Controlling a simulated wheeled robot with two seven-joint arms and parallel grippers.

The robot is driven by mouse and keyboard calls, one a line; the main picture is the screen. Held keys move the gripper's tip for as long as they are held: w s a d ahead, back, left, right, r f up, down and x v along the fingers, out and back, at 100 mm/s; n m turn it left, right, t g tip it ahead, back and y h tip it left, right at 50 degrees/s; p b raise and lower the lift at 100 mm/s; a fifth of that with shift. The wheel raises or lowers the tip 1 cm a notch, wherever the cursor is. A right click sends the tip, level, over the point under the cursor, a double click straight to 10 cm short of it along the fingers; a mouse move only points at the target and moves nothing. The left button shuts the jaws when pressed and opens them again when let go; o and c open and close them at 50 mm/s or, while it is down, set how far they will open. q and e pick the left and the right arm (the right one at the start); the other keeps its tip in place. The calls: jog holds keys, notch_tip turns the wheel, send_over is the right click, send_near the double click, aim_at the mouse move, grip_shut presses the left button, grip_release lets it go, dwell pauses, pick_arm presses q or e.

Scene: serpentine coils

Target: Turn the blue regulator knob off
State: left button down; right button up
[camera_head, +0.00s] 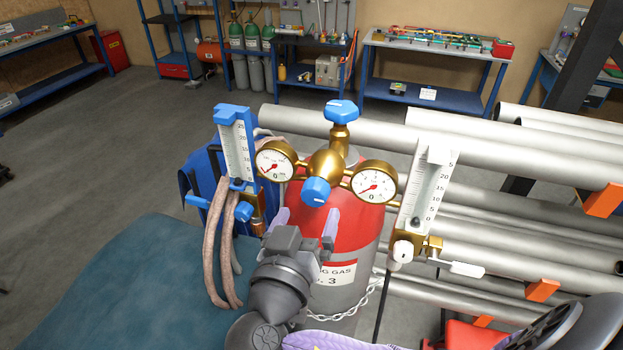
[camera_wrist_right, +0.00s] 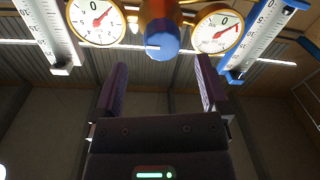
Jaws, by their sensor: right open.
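The blue regulator knob (camera_head: 316,190) faces forward on the brass regulator body (camera_head: 327,163), between two round gauges (camera_head: 275,162) (camera_head: 374,183). A second blue knob (camera_head: 341,110) sits on top of the regulator. My right gripper (camera_head: 305,220) is open and empty, just below and in front of the front knob, its fingers pointing up toward it. In the right wrist view the front knob (camera_wrist_right: 162,40) shows beyond the fingertips (camera_wrist_right: 160,75), roughly centred between them and apart from them. My left gripper is not in view.
A red and grey gas cylinder (camera_head: 350,232) stands under the regulator with a chain round it. Flowmeters stand left (camera_head: 237,150) and right (camera_head: 428,190), the left with hoses (camera_head: 216,245). Large pipes (camera_head: 490,160) lie behind and right. A teal surface (camera_head: 120,290) is at lower left.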

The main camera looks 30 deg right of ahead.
aim_at(313, 200)
jog(key=p+x, duration=0.1)
jog(key=x, duration=0.4)
jog(key=shift+a, duration=0.1)
jog(key=shift+f, duration=0.1)
grip_shut()
